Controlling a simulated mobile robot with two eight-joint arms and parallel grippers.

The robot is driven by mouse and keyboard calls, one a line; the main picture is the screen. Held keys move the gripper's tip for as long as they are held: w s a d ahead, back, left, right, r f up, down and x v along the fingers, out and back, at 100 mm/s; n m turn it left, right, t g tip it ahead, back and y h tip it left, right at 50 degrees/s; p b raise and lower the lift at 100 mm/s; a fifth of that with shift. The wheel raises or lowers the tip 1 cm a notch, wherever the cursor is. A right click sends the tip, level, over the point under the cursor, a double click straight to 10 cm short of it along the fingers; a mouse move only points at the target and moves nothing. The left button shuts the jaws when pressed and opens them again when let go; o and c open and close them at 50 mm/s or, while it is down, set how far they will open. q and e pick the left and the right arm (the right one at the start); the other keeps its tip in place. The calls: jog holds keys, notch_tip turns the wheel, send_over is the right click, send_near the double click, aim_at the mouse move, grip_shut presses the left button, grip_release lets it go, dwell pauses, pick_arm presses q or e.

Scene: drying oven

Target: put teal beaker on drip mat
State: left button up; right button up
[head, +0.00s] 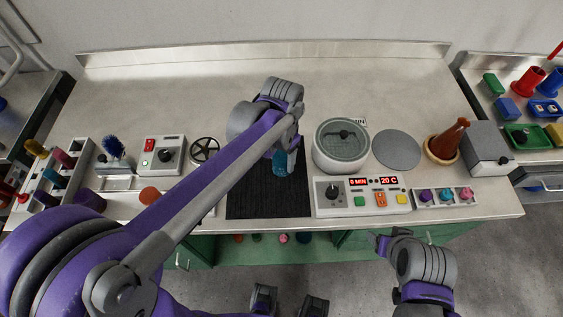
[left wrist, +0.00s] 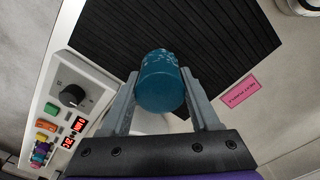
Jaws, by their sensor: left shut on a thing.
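My left gripper (left wrist: 162,95) is shut on the teal beaker (left wrist: 162,80), with one finger on each side of it. In the head view the teal beaker (head: 281,163) shows below my left wrist, over the right part of the black ribbed drip mat (head: 250,202). The mat also fills the top of the left wrist view (left wrist: 215,25). I cannot tell whether the beaker touches the mat. My left forearm hides part of the counter and mat. My right gripper (head: 382,244) hangs in front of the counter at the lower right, its jaws unclear.
A control box (head: 335,208) with lit displays stands right of the mat, with a round lidded device (head: 341,152) behind it. Further right are a grey disc (head: 397,150) and a brown flask (head: 447,142). A pink label (left wrist: 240,90) lies beside the mat. The counter's back is clear.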

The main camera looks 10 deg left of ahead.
aim_at(282, 154)
pick_arm(q)
jog(key=shift+f, duration=1.1)
jog(key=shift+f, duration=0.1)
jog(key=o, duration=1.3)
jog(key=shift+o, duration=0.2)
jog(key=shift+r, duration=0.2)
notch_tip(282, 154, up, 12)
jog(key=shift+f+p, duration=0.1)
jog(key=shift+p, duration=0.4)
jog(key=s+a+f+n+t, duration=0.1)
jog(key=s+a+f+n, duration=0.1)
jog(key=s+f, duration=0.1)
jog(key=s+a+f+n+t, duration=0.2)
jog(key=s+f, duration=0.1)
jog(key=s, duration=0.3)
jog(key=s+a+f+n+t, duration=0.1)
jog(key=s+a+f+t, duration=0.1)
jog(key=s+a+f, duration=0.1)
jog(key=shift+s+a+f+n, duration=0.1)
jog(key=shift+s+f+n, duration=0.15)
jog(key=shift+s, duration=0.35)
jog(key=shift+s+f+n, duration=0.15)
jog(key=shift+s+f, duration=0.2)
jog(key=shift+s, duration=0.2)
